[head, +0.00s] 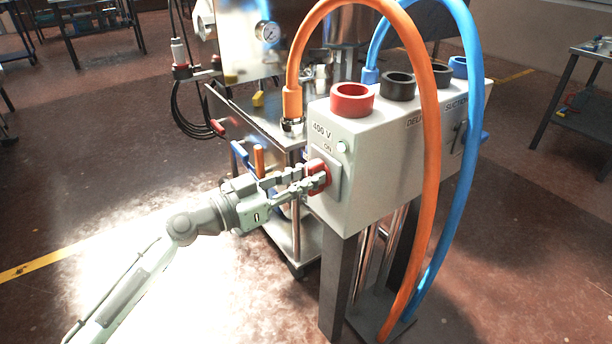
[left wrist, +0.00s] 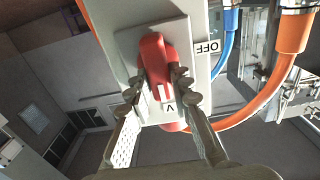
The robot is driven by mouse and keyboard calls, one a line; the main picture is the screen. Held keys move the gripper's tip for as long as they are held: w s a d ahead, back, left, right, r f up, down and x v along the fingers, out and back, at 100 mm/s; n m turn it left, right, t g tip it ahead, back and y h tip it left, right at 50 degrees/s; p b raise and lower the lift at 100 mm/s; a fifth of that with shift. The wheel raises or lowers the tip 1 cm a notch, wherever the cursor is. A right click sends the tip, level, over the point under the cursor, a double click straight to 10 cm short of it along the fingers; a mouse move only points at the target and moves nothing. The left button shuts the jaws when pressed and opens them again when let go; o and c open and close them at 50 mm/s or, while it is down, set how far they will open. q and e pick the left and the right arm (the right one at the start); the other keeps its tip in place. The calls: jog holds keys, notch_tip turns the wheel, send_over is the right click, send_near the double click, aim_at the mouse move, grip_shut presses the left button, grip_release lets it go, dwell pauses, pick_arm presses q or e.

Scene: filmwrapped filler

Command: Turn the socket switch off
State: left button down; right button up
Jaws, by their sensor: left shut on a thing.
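The socket switch is a red rotary handle (head: 318,174) on a pale plate on the left face of the grey box (head: 375,150). An ON label (head: 328,147) sits above the plate, near a greenish lamp (head: 342,147). In the left wrist view the red handle (left wrist: 155,55) lies lengthwise between the fingers, and an OFF label (left wrist: 208,47) is to its right, beside the plate. The handle's white mark does not face OFF. My left gripper (head: 311,180) is shut on the handle, also in the left wrist view (left wrist: 160,88). Its fingers cover part of it. My right gripper is out of view.
An orange hose (head: 430,190) and a blue hose (head: 468,170) arch over the box and run down its front. A steel cart (head: 250,110) stands behind, close to the gripper. A dark table (head: 580,100) is at far right. The floor at lower left is clear.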

pick_arm(q)
jog(key=shift+n, duration=0.3)
jog(key=n+b, duration=0.1)
jog(key=n, duration=0.2)
jog(key=shift+w+a+f, duration=0.1)
jog(key=shift+w, duration=0.05)
jog(key=n, duration=0.3)
jog(key=shift+w+a+b, duration=0.1)
jog(key=shift+b, duration=0.2)
jog(key=shift+w+a+f+n+p, duration=0.15)
jog(key=shift+n+p, duration=0.3)
jog(key=shift+n, duration=1.5)
jog(key=shift+s+d+f+n+p, duration=0.15)
jog(key=shift+n+p, duration=0.3)
jog(key=shift+n, duration=1.45)
jog(key=shift+w+a+f+n+p, duration=0.15)
jog(key=shift+n+p, duration=0.3)
jog(key=shift+n, duration=1.5)
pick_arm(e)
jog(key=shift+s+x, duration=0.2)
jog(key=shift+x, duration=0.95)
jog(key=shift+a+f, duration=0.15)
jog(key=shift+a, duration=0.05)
